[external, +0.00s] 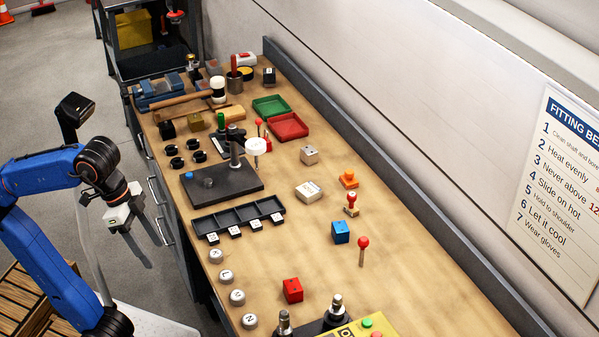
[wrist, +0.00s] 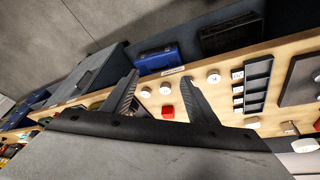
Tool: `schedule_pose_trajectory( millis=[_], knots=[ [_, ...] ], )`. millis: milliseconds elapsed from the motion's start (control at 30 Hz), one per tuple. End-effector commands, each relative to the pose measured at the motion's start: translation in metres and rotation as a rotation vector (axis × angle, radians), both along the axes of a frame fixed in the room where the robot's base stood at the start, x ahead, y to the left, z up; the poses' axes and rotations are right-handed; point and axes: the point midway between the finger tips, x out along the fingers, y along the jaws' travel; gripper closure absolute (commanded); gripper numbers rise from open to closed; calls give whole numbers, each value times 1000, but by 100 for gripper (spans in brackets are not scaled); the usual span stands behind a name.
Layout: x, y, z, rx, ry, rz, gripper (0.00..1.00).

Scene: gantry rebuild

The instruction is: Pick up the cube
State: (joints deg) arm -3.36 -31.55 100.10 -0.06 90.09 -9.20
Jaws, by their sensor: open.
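Several cube-like blocks stand on the wooden bench in the external view: a red cube (external: 292,290) near the front edge, a blue cube (external: 340,231) farther back, and a small grey-beige cube (external: 309,154) near the back. A red block, seemingly the red cube, shows in the wrist view (wrist: 167,112), between my fingers in the picture but well beyond them. My gripper (external: 126,228) hangs off the bench's left side, beside the drawers, apart from every cube. In the wrist view its two dark fingers (wrist: 160,78) are spread with nothing between them.
A black compartment tray (external: 238,218), lettered round knobs (external: 237,297) and a dark plate with a post (external: 222,183) line the front of the bench (external: 420,270). A red-topped pin (external: 362,250) stands near the blue cube. Bare wood surrounds the red cube's right side.

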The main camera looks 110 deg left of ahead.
Motion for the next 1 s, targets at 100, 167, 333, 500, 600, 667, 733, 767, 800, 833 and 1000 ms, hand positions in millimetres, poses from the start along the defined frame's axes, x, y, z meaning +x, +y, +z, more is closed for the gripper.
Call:
schedule_pose_trajectory(
  millis=[100,167,333,500,600,667,733,767,800,833,1000],
  knots=[
    [32,12,15,-34,25,117,47],
    [48,20,22,-52,37,184,47],
    [95,44,40,-102,69,376,47],
    [141,74,51,-150,97,571,47],
    [168,93,55,-177,113,686,47],
    [184,106,56,-192,123,754,47],
    [202,122,56,-209,134,834,47],
    [209,129,56,-216,137,869,47],
    [219,138,55,-226,143,916,47],
    [227,145,54,-232,148,951,47],
    [266,189,47,-269,170,1150,47]
  ],
)
